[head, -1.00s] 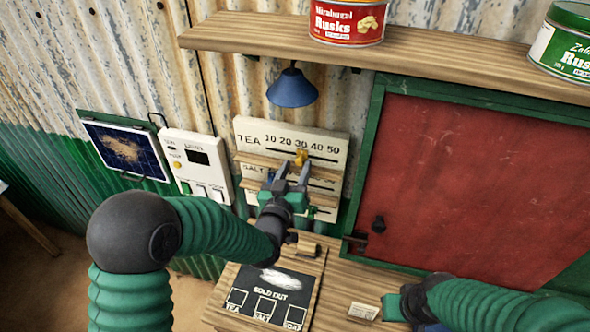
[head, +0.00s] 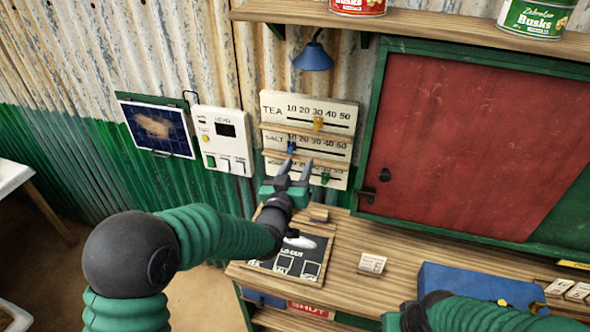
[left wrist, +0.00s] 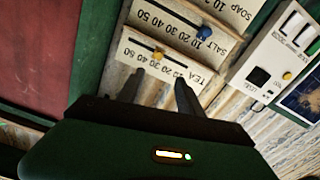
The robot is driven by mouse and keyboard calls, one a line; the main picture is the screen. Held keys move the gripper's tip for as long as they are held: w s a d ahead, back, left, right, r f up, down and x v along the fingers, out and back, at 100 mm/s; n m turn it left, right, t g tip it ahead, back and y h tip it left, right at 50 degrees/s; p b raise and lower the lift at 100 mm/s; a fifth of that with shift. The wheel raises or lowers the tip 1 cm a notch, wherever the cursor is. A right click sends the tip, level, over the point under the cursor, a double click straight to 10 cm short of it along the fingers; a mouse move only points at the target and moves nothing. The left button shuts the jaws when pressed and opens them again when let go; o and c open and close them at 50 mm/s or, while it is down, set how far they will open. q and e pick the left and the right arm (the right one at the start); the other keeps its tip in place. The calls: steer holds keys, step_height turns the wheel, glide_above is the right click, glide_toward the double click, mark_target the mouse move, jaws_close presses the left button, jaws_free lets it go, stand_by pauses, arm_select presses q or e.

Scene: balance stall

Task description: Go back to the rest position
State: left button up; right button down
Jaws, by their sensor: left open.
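The price board (head: 350,108) hangs on the wall with rows for tea, salt and soap. The yellow tea slider (head: 318,124) stands around 30, the blue salt slider (head: 291,147) near 10; the green soap slider (head: 325,177) sits in the lowest row. My left gripper (head: 297,164) is open and empty, its fingers in front of the board's lower part. In the left wrist view its fingers (left wrist: 160,88) are apart, with the yellow slider (left wrist: 158,53) beyond them, untouched. My right gripper (head: 404,317) is at the bottom edge, its fingers not clearly visible.
A wooden counter (head: 420,250) holds a slate (head: 262,258), a small card (head: 372,263) and a blue box (head: 480,282). A blue lamp (head: 313,58) hangs above the board under a shelf (head: 440,30). A switch panel (head: 222,140) is to the left.

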arm_select(q)
steer(key=s+a+f+m+g+y+b, duration=0.1)
steer(key=s+a+f+g, duration=0.3)
steer(key=s+f, duration=0.2)
steer(key=s+a+f+g+y+b, duration=0.1)
steer(key=s+a+f+g, duration=0.3)
steer(key=f, duration=0.3)
steer(key=s+a+f+g, duration=0.2)
steer(key=s, duration=0.5)
steer(key=s+a+f+g+y, duration=0.1)
steer(key=s+a+f+g, duration=0.1)
steer(key=s, duration=0.6)
steer(key=s+a+f+g, duration=0.3)
steer(key=s, duration=0.5)
steer(key=shift+a+n+y+b, duration=0.15)
steer(key=shift+n+y+b, duration=0.25)
arm_select(e)
steer(key=x, duration=0.2)
steer(key=shift+f, duration=0.45)
arm_select(q)
steer(key=shift+f, duration=0.1)
